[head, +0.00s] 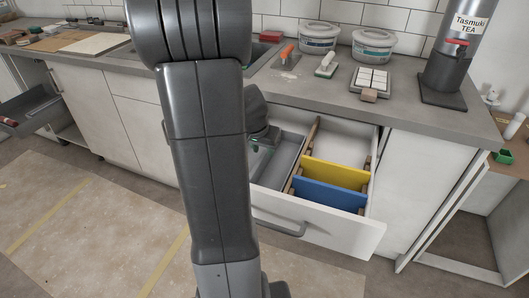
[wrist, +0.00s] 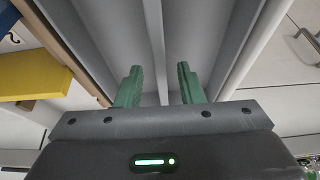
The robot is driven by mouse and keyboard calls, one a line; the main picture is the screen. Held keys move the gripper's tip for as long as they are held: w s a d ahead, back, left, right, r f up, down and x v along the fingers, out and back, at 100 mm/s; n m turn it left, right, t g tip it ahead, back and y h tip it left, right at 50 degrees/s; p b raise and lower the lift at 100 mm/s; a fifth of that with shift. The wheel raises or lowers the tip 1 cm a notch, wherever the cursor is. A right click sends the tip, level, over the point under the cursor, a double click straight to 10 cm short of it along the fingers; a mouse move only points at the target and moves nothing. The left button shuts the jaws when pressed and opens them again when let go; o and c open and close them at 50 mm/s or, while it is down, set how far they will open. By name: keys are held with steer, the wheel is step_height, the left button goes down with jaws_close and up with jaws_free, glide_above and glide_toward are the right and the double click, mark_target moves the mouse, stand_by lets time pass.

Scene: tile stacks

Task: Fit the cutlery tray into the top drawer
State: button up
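The grey cutlery tray (head: 289,158) lies in the left part of the open top drawer (head: 335,234), partly hidden behind my arm. Its long grey channels (wrist: 195,35) fill the middle of the wrist view. My gripper (wrist: 158,83) has its two green fingers apart over the tray, with a thin tray divider (wrist: 155,40) running between them. The fingers do not visibly close on it. In the head view only a bit of my gripper (head: 258,146) shows at the tray. I cannot tell whether the tray sits fully down.
A yellow board (head: 335,173) and a blue board (head: 329,194) stand across the drawer's right part. On the counter are two tubs (head: 318,38), a tile sample (head: 371,80) and a tea canister (head: 455,55). Another drawer (head: 35,105) is open at far left.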

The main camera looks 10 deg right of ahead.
mark_target(264, 153)
steer(key=p+v, duration=0.1)
steer(key=v, duration=0.6)
steer(key=shift+r, duration=0.25)
steer(key=b+x, duration=0.3)
steer(key=x, duration=0.9)
steer(key=shift+f, duration=0.45)
steer(key=shift+r+p, duration=0.75)
steer(key=shift+r, duration=0.7)
steer(key=shift+s, duration=0.1)
